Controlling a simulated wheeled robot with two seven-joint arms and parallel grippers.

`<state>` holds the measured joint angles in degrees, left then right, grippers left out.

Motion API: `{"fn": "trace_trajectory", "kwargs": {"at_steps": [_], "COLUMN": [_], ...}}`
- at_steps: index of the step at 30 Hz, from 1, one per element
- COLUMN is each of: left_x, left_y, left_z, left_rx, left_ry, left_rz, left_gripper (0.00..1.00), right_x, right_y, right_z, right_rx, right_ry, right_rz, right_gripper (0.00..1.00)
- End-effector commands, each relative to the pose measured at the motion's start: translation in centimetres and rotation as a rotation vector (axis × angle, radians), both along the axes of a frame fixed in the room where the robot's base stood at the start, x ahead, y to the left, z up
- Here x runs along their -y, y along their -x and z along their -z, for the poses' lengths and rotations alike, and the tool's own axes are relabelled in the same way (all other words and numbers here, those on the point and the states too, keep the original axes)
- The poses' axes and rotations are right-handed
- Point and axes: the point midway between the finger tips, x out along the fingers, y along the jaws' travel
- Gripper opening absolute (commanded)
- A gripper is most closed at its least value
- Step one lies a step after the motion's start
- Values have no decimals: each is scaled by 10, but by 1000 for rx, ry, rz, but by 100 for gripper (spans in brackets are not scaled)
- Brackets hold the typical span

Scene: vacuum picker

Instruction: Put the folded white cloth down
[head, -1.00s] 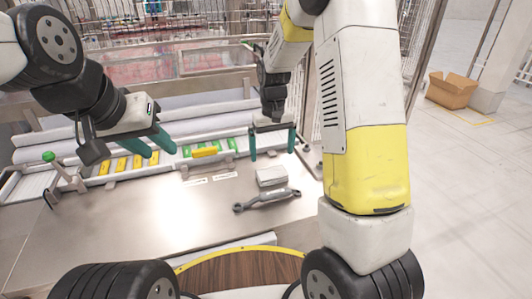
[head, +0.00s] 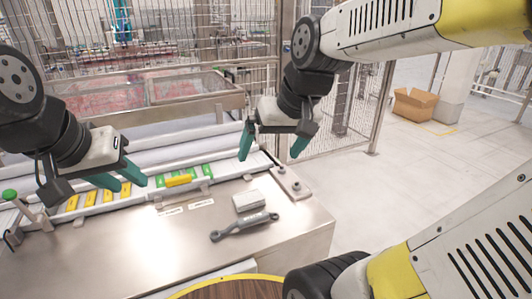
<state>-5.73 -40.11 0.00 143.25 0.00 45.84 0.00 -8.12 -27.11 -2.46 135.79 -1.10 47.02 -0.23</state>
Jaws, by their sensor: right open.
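The folded white cloth (head: 249,201) lies flat on the metal table, just behind a grey wrench-like tool (head: 244,227). My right gripper (head: 272,152) is open and empty, above and behind the cloth and apart from it, with its teal fingers spread wide. My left gripper (head: 130,181) is at the left over the strip of yellow pieces; its two teal fingers show a gap and nothing is seen between them.
The metal table (head: 130,250) has bare room at front left. A rail with yellow (head: 178,181) and green pieces runs along its back, before white rollers. A green-knobbed lever (head: 10,195) stands at left. Wire fencing rises behind. A cardboard box (head: 414,104) is on the floor at right.

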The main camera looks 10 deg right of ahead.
Motion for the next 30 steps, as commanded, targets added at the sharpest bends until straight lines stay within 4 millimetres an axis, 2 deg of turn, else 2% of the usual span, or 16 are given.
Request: {"fn": "trace_trajectory", "kwargs": {"at_steps": [1,3,9,30], "left_x": [0,0,0,0], "left_y": [0,0,0,0], "left_z": [0,0,0,0], "left_rx": [0,0,0,0], "left_ry": [0,0,0,0], "left_rz": [0,0,0,0], "left_gripper": [36,36,36,36], "right_x": [1,2,2,2], "right_y": [14,28,47,48], "right_z": [-4,-5,-5,-5], "right_rx": [34,66,111,114], "right_ry": [-6,-9,-12,-13], "right_rz": [9,19,31,32], "right_gripper": [100,100,100,100]}}
